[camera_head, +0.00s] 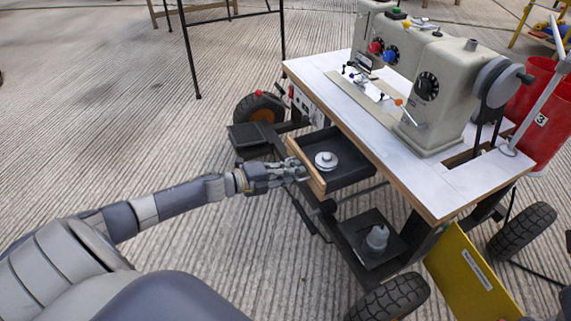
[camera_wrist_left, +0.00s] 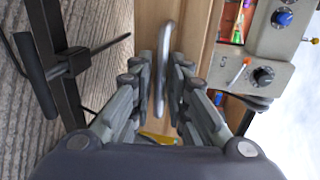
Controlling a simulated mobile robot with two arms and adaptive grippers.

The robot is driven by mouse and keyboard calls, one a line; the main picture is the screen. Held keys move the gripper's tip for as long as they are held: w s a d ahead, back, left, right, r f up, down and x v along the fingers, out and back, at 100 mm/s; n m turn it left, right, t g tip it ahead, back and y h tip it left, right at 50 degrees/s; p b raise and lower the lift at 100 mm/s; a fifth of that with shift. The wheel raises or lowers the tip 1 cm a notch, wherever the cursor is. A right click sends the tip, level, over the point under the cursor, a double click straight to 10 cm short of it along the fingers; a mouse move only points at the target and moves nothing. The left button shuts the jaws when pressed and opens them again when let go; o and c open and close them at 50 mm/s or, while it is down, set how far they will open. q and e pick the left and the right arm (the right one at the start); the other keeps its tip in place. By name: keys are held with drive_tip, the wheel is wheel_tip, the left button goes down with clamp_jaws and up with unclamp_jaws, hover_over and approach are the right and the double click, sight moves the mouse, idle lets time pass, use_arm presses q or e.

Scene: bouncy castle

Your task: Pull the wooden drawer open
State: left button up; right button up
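The wooden drawer has a light wooden front (camera_head: 306,166) and a dark tray (camera_head: 348,164). In the head view it stands partly out from under the white sewing table. A metal bar handle (camera_wrist_left: 164,70) runs along the wooden front (camera_wrist_left: 198,30) in the left wrist view. My left gripper (camera_head: 301,170) is at the drawer front. In the left wrist view its fingers (camera_wrist_left: 163,75) lie close on both sides of the handle and appear shut on it. The exact contact is partly hidden. My right gripper is not in view.
A round pale metal item (camera_head: 326,160) lies in the drawer. The sewing machine (camera_head: 440,90) stands on the white table (camera_head: 350,105). Floor left of the cart is clear.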

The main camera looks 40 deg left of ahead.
use_arm(q)
drive_tip(key=v, duration=1.2)
idle(0.5)
